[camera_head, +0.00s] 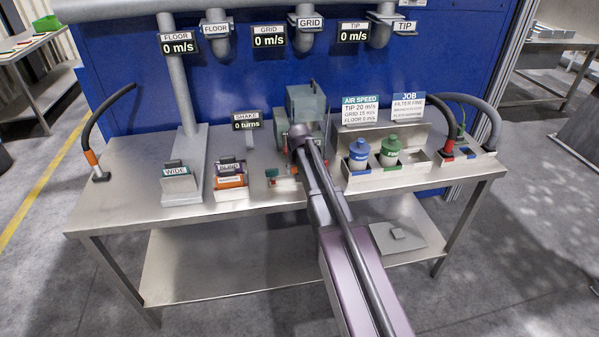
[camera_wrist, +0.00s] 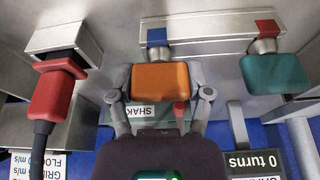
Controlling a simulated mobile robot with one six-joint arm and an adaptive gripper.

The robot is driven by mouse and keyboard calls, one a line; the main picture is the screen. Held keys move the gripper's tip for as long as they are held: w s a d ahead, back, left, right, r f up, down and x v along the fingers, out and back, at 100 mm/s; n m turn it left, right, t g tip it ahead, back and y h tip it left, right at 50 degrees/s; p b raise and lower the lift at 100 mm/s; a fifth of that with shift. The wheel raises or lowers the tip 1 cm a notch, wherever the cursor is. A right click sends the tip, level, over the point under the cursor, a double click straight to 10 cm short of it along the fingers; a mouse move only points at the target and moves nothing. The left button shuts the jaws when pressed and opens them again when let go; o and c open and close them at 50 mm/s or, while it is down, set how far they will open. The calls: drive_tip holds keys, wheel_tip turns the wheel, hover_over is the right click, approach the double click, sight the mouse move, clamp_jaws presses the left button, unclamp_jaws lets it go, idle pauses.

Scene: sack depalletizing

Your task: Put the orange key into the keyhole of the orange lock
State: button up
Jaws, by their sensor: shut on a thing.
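The orange key (camera_wrist: 160,82) is between the two fingers of my gripper (camera_wrist: 160,88) in the wrist view, and the gripper is shut on it. A short round metal piece shows just behind the key, at a blue square mark (camera_wrist: 157,36) on a grey metal rail (camera_wrist: 212,46). I cannot tell whether the key's shaft is in a hole there. A teal key (camera_wrist: 277,78) is beside it at a red square mark (camera_wrist: 267,26). No orange lock can be made out. In the head view my arm hides most of this spot.
A red plug (camera_wrist: 55,90) with a black cable is close beside the gripper in the wrist view. On the steel bench (camera_head: 130,215) stand a WIDE block (camera_head: 179,180), a BLIND box (camera_head: 230,176), and blue (camera_head: 358,155) and green (camera_head: 390,151) bottles. The bench's left part is mostly clear.

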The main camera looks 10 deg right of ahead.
drive_tip(key=shift+r, duration=0.1)
idle(0.3)
wheel_tip(320, 180, up, 3)
drive_tip(key=p, duration=0.3)
drive_tip(key=shift+r, duration=0.1)
drive_tip(key=s+d+r+p, duration=0.1)
drive_tip(key=s+d+p, duration=0.1)
drive_tip(key=s+d, duration=0.8)
drive_tip(key=shift+s+r, duration=0.3)
drive_tip(key=shift+s, duration=0.95)
drive_tip(key=shift+s, duration=0.15)
